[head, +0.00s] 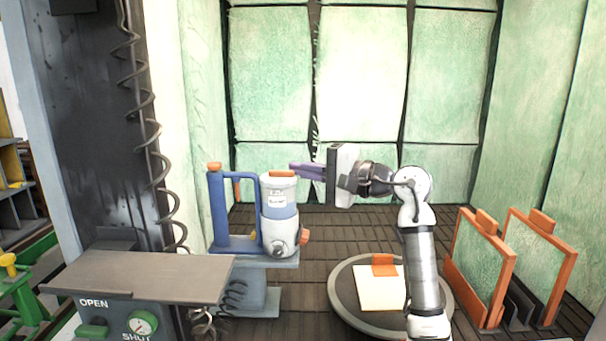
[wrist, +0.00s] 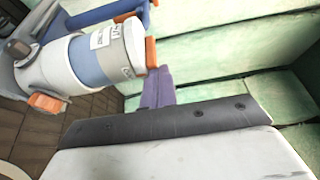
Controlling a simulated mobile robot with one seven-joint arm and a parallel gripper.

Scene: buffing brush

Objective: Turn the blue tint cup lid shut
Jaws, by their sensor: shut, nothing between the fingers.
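The blue tint cup (head: 279,210) stands upright on a grey-blue stand, with a blue band, a white label and a white lower body. Its pale lid (head: 279,181) carries an orange tab on top. In the wrist view the cup (wrist: 92,62) lies across the upper left, and the lid (wrist: 134,48) faces right with orange parts at its edge. My gripper (head: 291,168) has purple fingers pointing left, at about lid height beside the cup. The fingers (wrist: 157,88) are shut and empty. Whether they touch the lid is not clear.
A blue handle frame (head: 215,208) with an orange top rises left of the cup. A grey shelf (head: 140,276) with OPEN and SHUT controls stands front left. A round turntable (head: 345,303) holds a pale panel (head: 380,290). Orange-framed panels (head: 483,255) stand at right.

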